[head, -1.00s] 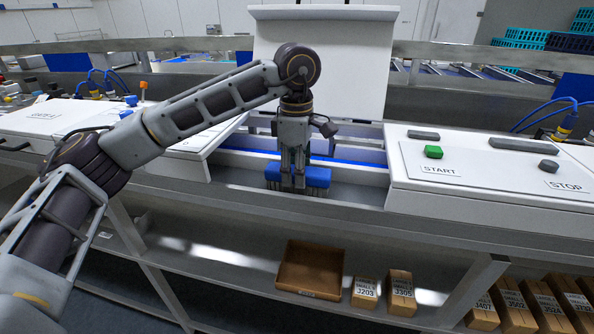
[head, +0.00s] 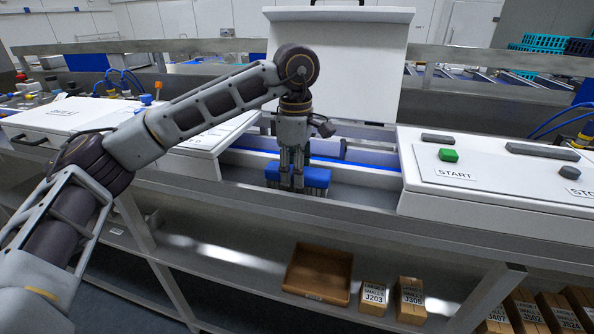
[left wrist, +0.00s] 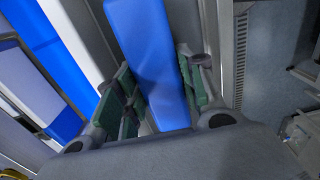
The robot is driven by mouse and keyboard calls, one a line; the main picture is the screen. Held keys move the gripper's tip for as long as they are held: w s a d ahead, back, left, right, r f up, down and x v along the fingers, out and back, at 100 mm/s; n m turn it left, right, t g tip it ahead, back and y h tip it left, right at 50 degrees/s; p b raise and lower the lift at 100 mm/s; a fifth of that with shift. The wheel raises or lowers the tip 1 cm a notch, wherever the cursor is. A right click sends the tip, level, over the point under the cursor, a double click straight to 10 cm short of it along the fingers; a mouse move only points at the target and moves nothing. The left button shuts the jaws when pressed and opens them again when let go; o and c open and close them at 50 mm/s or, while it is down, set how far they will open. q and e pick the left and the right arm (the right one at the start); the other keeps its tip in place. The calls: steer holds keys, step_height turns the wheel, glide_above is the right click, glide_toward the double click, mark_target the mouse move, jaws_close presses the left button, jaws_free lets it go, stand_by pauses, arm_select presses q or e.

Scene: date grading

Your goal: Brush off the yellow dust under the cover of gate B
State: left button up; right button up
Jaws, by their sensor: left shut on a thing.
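My left gripper (head: 292,170) points down into the opening under a raised white cover (head: 340,60) and is shut on a blue brush (head: 317,176). In the left wrist view the blue brush (left wrist: 150,50) lies between the green-padded fingers of the left gripper (left wrist: 155,95). I cannot see any yellow dust; the gripper and brush hide part of the channel. I cannot read a gate letter on the raised cover. My right gripper is not in view.
A closed white cover (head: 60,120) lies to the left. Below, a shelf holds a brown tray (head: 318,272) and several small boxes.

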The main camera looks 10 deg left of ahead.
mark_target(309, 171)
arm_select(q)
steer(key=shift+a+f, duration=0.1)
steer(key=shift+a, duration=0.1)
steer(key=shift+a, duration=1.25)
steer(key=shift+d, duration=0.1)
steer(key=shift+d, duration=1.3)
steer(key=shift+f, duration=0.1)
steer(key=shift+s+d, duration=0.1)
steer(key=shift+d, duration=0.05)
steer(key=shift+d, duration=1.25)
steer(key=shift+d+r, duration=0.15)
steer(key=shift+r, duration=0.05)
